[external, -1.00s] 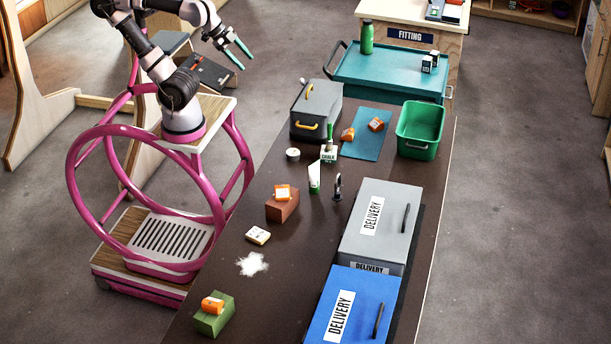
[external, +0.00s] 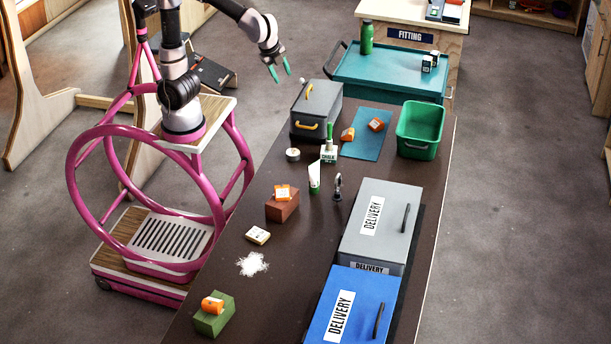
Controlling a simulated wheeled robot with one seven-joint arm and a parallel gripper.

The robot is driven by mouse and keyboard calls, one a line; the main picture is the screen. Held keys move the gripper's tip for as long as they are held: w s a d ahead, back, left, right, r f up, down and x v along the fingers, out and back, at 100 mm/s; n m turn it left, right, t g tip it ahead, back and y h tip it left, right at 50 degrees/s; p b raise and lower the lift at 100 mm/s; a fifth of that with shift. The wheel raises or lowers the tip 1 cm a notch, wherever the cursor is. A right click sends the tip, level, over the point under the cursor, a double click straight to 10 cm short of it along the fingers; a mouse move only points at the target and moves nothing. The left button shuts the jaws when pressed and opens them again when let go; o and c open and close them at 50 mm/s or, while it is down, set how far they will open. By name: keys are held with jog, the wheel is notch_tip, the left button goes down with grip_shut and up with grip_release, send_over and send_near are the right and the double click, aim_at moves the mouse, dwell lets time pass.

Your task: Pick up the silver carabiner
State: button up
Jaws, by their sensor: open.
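A small silver-grey looped piece (external: 338,187), which looks like the silver carabiner, sits on the dark table just left of the grey delivery box. It appears upright, but it is too small to make out its details. My gripper (external: 280,72) has teal fingertips that are spread apart with nothing between them. It is in the air above and behind the grey toolbox, well away from the carabiner and beyond the table's far left corner.
Near the carabiner stand a green-and-white item (external: 314,181), a chalk container (external: 328,152) and a red-brown block (external: 282,207) with an orange item on it. The grey toolbox (external: 316,105), blue mat (external: 363,146), green bin (external: 421,129), grey delivery box (external: 385,210) and blue delivery box (external: 365,290) take up table space.

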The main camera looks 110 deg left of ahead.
jog(key=w+d+f+m+g+y, duration=0.2)
jog(key=w+d+f+m+y, duration=0.15)
jog(key=w+f, duration=0.55)
jog(key=m+y, duration=0.6)
jog(key=y, duration=0.1)
send_near(338, 175)
jog(key=s+a+r, duration=0.3)
jog(key=a+r, duration=0.1)
jog(key=r, duration=0.4)
jog(key=w+d+f+m+t+y, duration=0.1)
jog(key=d+f+m+t+y, duration=0.25)
jog(key=f, duration=0.75)
jog(key=shift+m+g+h, duration=0.25)
jog(key=shift+m+h, duration=0.05)
jog(key=a, duration=0.3)
jog(key=w+a, duration=0.1)
jog(key=a, duration=0.2)
jog(key=w+a, duration=0.1)
jog(key=a, duration=0.2)
jog(key=shift+a+f, duration=0.1)
jog(key=shift+a, duration=0.2)
jog(key=shift+c, duration=0.3)
grip_shut()
